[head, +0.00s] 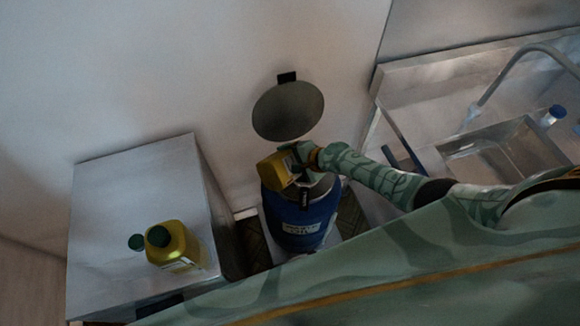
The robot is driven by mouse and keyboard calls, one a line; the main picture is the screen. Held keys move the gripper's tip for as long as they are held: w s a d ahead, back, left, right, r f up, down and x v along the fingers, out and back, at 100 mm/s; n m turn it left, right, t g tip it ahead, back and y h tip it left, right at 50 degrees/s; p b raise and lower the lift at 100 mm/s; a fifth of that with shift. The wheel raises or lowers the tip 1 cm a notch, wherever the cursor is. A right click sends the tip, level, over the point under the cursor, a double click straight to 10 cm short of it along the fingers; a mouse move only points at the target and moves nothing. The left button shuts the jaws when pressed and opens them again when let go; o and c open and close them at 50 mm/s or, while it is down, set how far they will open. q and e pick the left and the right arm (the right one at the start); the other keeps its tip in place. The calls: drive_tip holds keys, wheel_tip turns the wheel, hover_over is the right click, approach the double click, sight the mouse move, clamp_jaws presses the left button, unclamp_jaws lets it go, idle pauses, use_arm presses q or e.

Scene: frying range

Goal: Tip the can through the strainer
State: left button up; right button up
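A yellow can (273,170) is held tilted over the mouth of a blue drum (300,225) with a white label. My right gripper (300,160), on the arm from the right, is at the can's right side and appears shut on it. The drum's round grey lid (288,110) stands open behind it. The strainer is hard to make out; a grey rim (320,186) shows at the drum's mouth, partly hidden by the can and gripper. I cannot tell if any liquid is flowing. My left gripper is not in view.
At the right is a steel sink (500,160) with a hose-like tap (500,78) and a blue-topped item (552,115).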

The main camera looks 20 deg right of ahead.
drive_tip(key=shift+w+d+r+m+g+y+b, duration=0.25)
drive_tip(key=shift+d+r+m+y+b, duration=0.2)
drive_tip(key=shift+y+b, duration=0.55)
drive_tip(key=shift+w+d+r+m+g+y+b, duration=0.2)
drive_tip(key=shift+d+r+m+y+b, duration=0.3)
drive_tip(key=shift+b, duration=0.9)
drive_tip(key=y+b, duration=0.1)
drive_tip(key=d+m+y+b, duration=0.1)
drive_tip(key=b, duration=0.1)
drive_tip(key=shift+w+r, duration=0.2)
drive_tip(key=shift+w, duration=0.05)
drive_tip(key=b, duration=0.1)
drive_tip(key=d+m+y+b, duration=0.1)
drive_tip(key=b, duration=0.1)
drive_tip(key=shift+w+r+g+y, duration=0.1)
drive_tip(key=shift+w+g+y, duration=0.1)
drive_tip(key=shift+g+y, duration=0.15)
drive_tip(key=shift+w+d+r+m+y+b, duration=0.15)
drive_tip(key=shift+d+m+y+b, duration=0.1)
drive_tip(key=shift+b, duration=0.45)
drive_tip(key=shift+r, duration=0.1)
